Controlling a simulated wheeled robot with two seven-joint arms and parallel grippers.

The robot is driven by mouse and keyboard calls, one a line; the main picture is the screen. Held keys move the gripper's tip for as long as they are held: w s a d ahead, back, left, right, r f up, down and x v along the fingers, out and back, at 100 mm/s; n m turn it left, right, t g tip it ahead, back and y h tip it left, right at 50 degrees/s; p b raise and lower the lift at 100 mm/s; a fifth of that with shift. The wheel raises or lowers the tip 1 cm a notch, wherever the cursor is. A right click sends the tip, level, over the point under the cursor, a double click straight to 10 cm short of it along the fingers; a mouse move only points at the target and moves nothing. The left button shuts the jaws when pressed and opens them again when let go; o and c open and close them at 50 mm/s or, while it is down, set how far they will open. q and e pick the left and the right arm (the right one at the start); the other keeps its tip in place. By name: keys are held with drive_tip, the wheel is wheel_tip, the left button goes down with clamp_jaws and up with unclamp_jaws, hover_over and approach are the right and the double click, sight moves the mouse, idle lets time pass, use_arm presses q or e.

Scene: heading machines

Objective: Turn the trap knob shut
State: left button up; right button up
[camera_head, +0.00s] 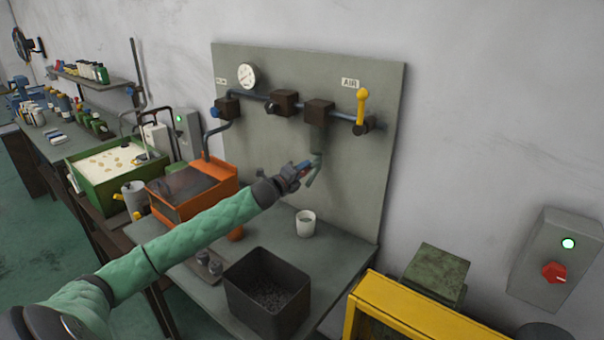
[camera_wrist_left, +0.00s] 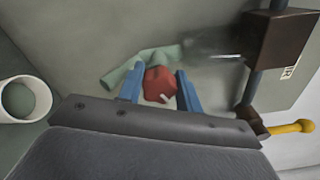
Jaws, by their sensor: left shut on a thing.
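The trap knob (camera_wrist_left: 160,82) is a small red knob under the grey-green trap (camera_head: 318,140), which hangs from a brown block on the panel. In the left wrist view the knob sits between the two blue fingers of my left gripper (camera_wrist_left: 160,92), with a white mark on its lower edge. In the head view my left gripper (camera_head: 303,170) is at the trap's lower end, and the knob is mostly hidden by it. My left gripper is shut on the knob. A bent grey-green drain pipe (camera_wrist_left: 125,76) shows just beside the knob. My right gripper is not in view.
A white cup (camera_head: 305,224) stands on the bench below the trap and also shows in the left wrist view (camera_wrist_left: 24,98). A dark bin (camera_head: 266,292) is in front. A yellow-handled air valve (camera_head: 362,106) is right of the trap. An orange machine (camera_head: 192,190) stands left.

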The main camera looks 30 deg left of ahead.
use_arm(q)
drive_tip(key=n, duration=0.3)
drive_tip(key=shift+f+n+b, duration=0.1)
drive_tip(key=shift+n+b, duration=0.25)
drive_tip(key=shift+n, duration=0.05)
drive_tip(key=n, duration=0.3)
drive_tip(key=shift+f+n, duration=0.1)
drive_tip(key=shift+n, duration=0.2)
drive_tip(key=shift+n+b, duration=0.35)
drive_tip(key=shift+n, duration=1.95)
drive_tip(key=shift+f, duration=0.1)
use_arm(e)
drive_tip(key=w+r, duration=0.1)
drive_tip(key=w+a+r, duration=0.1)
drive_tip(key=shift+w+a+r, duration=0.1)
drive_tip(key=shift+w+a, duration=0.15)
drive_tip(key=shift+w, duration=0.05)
use_arm(q)
drive_tip(key=shift+n, duration=0.3)
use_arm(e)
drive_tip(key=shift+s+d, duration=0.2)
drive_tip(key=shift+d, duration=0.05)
use_arm(q)
drive_tip(key=o, duration=1)
drive_tip(key=shift+a, duration=0.1)
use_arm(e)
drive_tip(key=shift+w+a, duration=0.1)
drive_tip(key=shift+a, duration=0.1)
